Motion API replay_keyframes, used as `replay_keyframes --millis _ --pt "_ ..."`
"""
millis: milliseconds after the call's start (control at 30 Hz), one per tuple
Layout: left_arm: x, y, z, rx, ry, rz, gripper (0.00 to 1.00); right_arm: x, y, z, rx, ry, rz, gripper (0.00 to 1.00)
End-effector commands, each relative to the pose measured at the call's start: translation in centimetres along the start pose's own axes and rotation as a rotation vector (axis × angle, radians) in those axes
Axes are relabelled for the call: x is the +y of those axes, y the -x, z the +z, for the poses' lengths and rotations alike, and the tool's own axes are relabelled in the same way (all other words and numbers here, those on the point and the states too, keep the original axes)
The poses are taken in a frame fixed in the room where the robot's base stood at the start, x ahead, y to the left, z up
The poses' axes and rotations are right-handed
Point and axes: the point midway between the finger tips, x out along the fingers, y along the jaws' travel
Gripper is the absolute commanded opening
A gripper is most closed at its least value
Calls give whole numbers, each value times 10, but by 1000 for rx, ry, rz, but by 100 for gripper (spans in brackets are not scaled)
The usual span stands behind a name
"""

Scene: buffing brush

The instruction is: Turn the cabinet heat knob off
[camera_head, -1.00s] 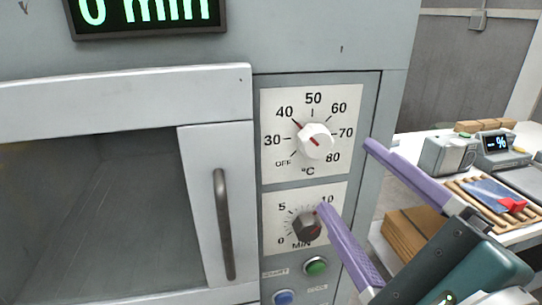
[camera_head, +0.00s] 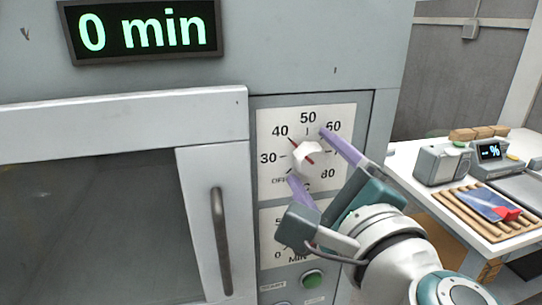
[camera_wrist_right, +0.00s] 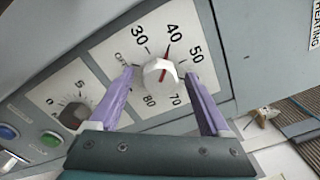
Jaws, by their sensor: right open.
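The white heat knob (camera_head: 310,155) sits on the cabinet's white temperature dial plate (camera_head: 265,122), its red pointer near 40. It also shows in the wrist view (camera_wrist_right: 160,76). My right gripper (camera_head: 307,155) is open, with its two purple fingers on either side of the knob, one toward 60 and one toward OFF. In the wrist view the fingers (camera_wrist_right: 159,72) flank the knob with gaps visible; I cannot tell how deep they reach. My left gripper is out of view.
A green button (camera_head: 312,278) is lower. The cabinet door handle (camera_head: 220,240) is to the left. A table with devices (camera_head: 443,163) stands right.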

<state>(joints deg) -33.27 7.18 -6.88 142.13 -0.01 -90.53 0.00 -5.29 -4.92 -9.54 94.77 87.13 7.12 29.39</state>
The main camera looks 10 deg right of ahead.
Motion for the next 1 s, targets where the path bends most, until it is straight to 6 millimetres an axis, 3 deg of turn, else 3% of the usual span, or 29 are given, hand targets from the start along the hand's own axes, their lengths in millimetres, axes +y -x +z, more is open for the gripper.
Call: replay_keyframes --millis 100,800,1000 --pt "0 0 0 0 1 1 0 0 0 0 0 0 0 80" --pt "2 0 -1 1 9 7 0 0 1 0 0 1 1 1" --pt "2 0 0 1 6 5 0 0 1 0 0 6 1 0"
